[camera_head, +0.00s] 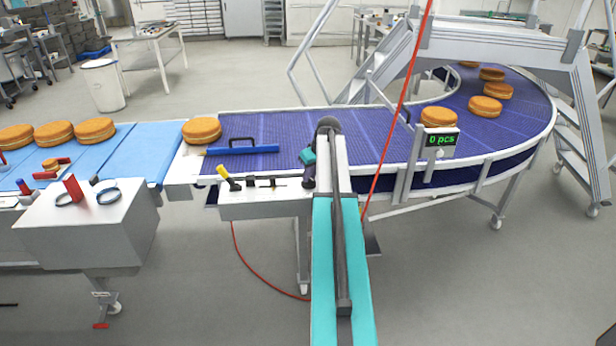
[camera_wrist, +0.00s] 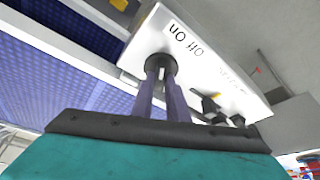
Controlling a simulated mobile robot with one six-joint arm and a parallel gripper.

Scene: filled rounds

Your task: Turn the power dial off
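The power dial (camera_wrist: 160,63) is a black round knob on a white control panel (camera_wrist: 205,60), with "On" and "Off" printed beside it in the wrist view. My gripper (camera_wrist: 161,74) has its two purple fingers close together, with the dial's grip between their tips; they look shut on it. The fingers hide most of the dial, so its setting does not show. In the head view my gripper (camera_head: 308,180) is at the right end of the panel (camera_head: 262,207), where my arm and gripper hide the dial.
A yellow-tipped lever (camera_head: 226,176) and black controls (camera_head: 263,183) sit on the panel left of my gripper. Behind is a purple conveyor (camera_head: 280,128) with a blue bar (camera_head: 243,150) and round cakes (camera_head: 202,130). A red cable (camera_head: 392,125) hangs right of my arm.

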